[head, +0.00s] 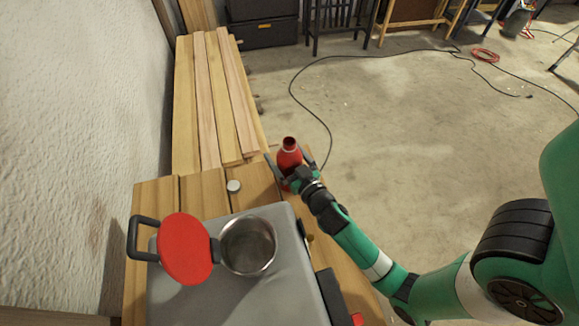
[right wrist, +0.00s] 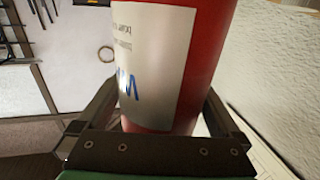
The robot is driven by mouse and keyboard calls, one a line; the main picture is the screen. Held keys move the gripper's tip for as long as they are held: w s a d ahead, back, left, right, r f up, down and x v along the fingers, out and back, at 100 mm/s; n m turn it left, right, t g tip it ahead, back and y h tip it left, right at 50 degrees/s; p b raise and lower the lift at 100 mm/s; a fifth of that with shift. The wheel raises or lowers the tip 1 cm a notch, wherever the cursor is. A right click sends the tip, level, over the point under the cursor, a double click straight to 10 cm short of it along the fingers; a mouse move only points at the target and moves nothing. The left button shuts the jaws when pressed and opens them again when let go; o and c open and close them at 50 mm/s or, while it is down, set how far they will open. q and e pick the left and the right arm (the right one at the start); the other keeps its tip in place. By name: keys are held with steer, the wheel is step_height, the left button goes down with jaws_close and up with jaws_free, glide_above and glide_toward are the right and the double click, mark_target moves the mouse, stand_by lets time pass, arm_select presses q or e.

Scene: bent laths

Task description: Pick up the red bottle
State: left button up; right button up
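The red bottle (head: 289,158) stands upright near the right edge of the wooden bench, with its open dark mouth upward. My right gripper (head: 287,155) reaches it from the lower right. Its two fingers are spread, one on either side of the bottle, with a gap visible in the head view. In the right wrist view the bottle (right wrist: 198,60), with a white label, fills the space between the fingers (right wrist: 162,100). The bottle's lower part is hidden by the gripper in the head view. My left gripper is not in view.
A small white-topped round item (head: 233,186) stands left of the bottle. A metal pot (head: 248,262) and a red disc with a dark handle (head: 185,248) are on a grey surface (head: 200,305) in front. Long planks (head: 215,95) lie behind. Open floor is at right.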

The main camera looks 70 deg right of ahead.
steer(key=c, duration=1.2)
steer(key=shift+r, duration=0.25)
steer(key=shift+r+p, duration=0.85)
steer(key=shift+r, duration=0.05)
steer(key=shift+r+p, duration=6.55)
steer(key=shift+r, duration=6.35)
